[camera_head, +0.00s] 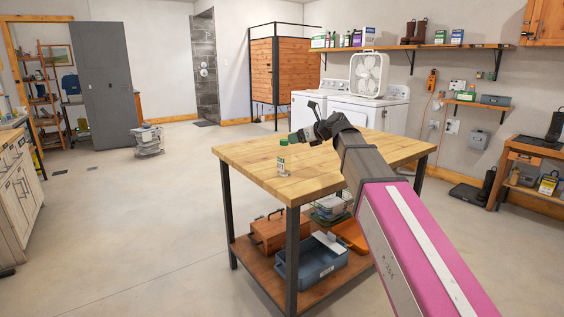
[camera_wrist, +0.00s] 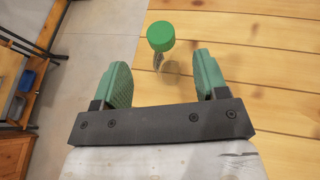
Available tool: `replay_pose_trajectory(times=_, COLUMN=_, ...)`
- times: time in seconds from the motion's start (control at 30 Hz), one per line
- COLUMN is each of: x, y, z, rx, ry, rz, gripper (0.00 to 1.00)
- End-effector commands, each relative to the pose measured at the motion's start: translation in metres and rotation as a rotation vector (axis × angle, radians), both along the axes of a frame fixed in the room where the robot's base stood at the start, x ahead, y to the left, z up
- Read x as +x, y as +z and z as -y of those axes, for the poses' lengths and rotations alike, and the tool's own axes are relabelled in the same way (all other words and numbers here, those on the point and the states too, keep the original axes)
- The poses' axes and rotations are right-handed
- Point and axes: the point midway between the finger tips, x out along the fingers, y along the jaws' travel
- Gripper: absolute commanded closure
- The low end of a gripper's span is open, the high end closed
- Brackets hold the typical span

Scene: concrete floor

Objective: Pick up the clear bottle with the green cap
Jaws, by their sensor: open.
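The clear bottle with the green cap (camera_head: 284,158) stands upright on the wooden table (camera_head: 333,167), near its left front edge. In the wrist view its green cap (camera_wrist: 161,36) shows ahead of the gripper, with little of the clear body (camera_wrist: 158,61) visible below it. My gripper (camera_wrist: 156,82) is open and empty, with its two green fingers apart and the cap just beyond the gap between the fingertips. In the head view my gripper (camera_head: 298,137) is just right of the cap and slightly above it. I cannot tell the exact gap between them.
The rest of the tabletop is clear. The lower shelf of the table holds a blue bin (camera_head: 318,268), a brown toolbox (camera_head: 270,232) and other items. Open floor lies left of the table. A washer and dryer with a white fan (camera_head: 369,75) stand behind it.

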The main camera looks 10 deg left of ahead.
Motion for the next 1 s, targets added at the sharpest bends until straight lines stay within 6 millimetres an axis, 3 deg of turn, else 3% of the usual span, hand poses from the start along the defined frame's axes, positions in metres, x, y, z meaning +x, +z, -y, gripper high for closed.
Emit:
replay_pose_trajectory(times=0.2, x=0.015, y=-0.013, z=-0.029, rx=-0.002, ry=0.002, rz=0.000, gripper=0.33)
replay_pose_trajectory(times=0.47, x=0.021, y=-0.020, z=-0.042, rx=-0.004, ry=0.000, rz=0.002, gripper=0.33)
replay_pose_trajectory(times=0.73, x=0.036, y=-0.034, z=-0.073, rx=-0.004, ry=0.001, rz=0.002, gripper=0.33)
replay_pose_trajectory(times=1.0, x=0.038, y=-0.037, z=-0.079, rx=-0.004, ry=0.000, rz=0.003, gripper=0.33)
